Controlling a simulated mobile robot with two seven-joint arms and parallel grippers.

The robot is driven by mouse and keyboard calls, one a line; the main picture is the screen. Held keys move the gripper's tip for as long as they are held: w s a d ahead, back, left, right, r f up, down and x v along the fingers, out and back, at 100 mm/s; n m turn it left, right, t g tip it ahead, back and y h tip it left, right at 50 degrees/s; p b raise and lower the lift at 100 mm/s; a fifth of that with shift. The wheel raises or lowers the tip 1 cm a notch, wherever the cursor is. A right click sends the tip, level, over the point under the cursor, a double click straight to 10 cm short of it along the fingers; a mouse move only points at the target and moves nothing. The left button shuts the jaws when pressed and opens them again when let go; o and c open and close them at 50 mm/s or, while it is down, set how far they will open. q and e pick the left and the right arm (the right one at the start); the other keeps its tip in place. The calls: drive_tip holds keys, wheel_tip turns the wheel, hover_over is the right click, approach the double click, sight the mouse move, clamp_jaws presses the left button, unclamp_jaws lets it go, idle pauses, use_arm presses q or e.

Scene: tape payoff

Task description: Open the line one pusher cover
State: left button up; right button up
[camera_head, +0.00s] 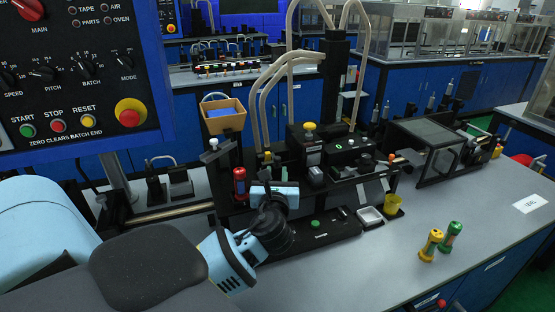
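My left arm comes in from the lower left. Its light blue and black wrist leads to my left gripper (270,170), which is at the front left of the black tape machine (318,150). The fingers blend into the dark machine parts behind them, so I cannot tell whether they are open or touching anything. No label marks the line one pusher cover, and I cannot tell which part it is. A dark-framed clear enclosure (432,148) stands at the machine's right end and looks closed. My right gripper is not in view.
A control panel (75,75) fills the upper left. A tan bin (223,115) and a red-bodied tool (240,184) stand left of the machine. Yellow (431,244) and green (450,237) cylinders stand on the grey bench (470,210), otherwise largely clear at right.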

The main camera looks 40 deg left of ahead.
sight(277, 162)
use_arm(q)
drive_tip(key=shift+x, duration=3.6)
clamp_jaws()
